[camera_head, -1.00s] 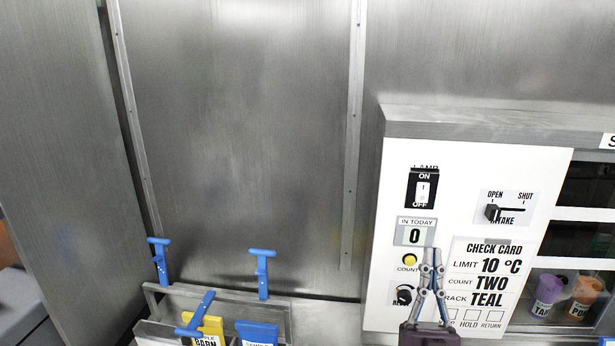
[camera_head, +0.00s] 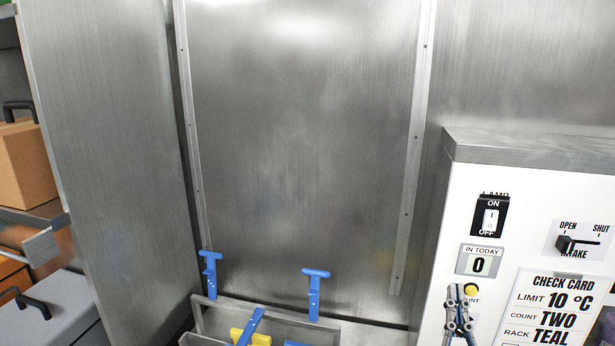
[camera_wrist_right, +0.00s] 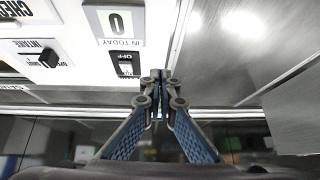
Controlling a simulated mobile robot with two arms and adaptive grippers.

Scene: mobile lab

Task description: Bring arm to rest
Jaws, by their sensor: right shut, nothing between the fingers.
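My right gripper (camera_head: 460,308) is at the bottom right of the head view, in front of the white control panel (camera_head: 452,225), near the yellow count button (camera_head: 471,290). Its fingers are shut with nothing between them. In the right wrist view the shut fingertips (camera_wrist_right: 160,78) show in the middle, below the counter display (camera_wrist_right: 121,24) that reads 0 and beside the lamp switch (camera_wrist_right: 125,64). I cannot tell from these views how far the tips are from the panel. My left gripper is not in view.
A metal rack (camera_head: 265,322) with blue T-handles (camera_head: 314,292) stands at the bottom centre. The intake lever (camera_head: 577,243) points towards OPEN. The check card (camera_head: 562,307) is on the panel. A cardboard box (camera_head: 22,165) and a grey case (camera_head: 45,315) are at the left. Steel walls stand behind.

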